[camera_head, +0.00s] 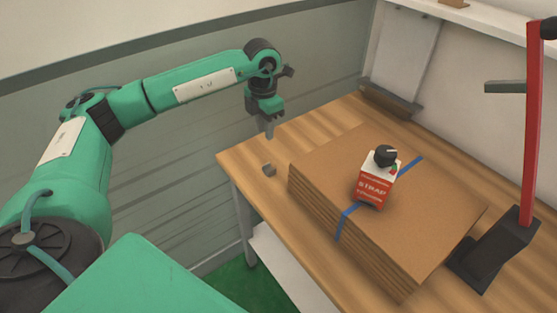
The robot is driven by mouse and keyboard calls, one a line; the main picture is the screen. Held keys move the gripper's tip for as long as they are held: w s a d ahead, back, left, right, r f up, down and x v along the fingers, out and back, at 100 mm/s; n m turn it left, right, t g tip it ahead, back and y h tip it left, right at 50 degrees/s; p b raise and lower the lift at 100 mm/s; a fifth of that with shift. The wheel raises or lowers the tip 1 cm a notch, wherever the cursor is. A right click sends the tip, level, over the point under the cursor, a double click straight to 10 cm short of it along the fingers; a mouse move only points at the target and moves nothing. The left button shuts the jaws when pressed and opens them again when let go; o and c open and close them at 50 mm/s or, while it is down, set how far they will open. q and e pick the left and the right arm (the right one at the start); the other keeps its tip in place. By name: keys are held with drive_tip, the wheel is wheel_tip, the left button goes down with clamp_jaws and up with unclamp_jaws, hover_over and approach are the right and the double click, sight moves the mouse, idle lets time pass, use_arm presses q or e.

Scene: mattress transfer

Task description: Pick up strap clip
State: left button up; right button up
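My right gripper is not in view. A blue strap (351,210) runs across a stack of cardboard sheets (427,226), partly hidden under a red and white box.
The red and white box (373,190), with a black knob-like top (385,155), stands on the stack. At the right is a red upright post (533,120) on a black base (493,252). A grey wall (190,155) runs behind my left arm.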

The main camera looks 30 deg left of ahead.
use_arm(q)
drive_tip(key=p, duration=0.1)
hover_over(268, 164)
drive_tip(key=f, duration=0.8)
drive_tip(key=shift+s+f, duration=0.25)
drive_tip(key=shift+s, duration=0.15)
drive_tip(key=f+p, duration=0.1)
drive_tip(key=f, duration=0.1)
drive_tip(key=w+f, duration=0.1)
drive_tip(key=f, duration=0.2)
drive_tip(key=shift+a+p, duration=0.1)
drive_tip(key=shift+p, duration=0.25)
drive_tip(key=shift+c, duration=0.4)
drive_tip(key=c, duration=0.4)
clamp_jaws()
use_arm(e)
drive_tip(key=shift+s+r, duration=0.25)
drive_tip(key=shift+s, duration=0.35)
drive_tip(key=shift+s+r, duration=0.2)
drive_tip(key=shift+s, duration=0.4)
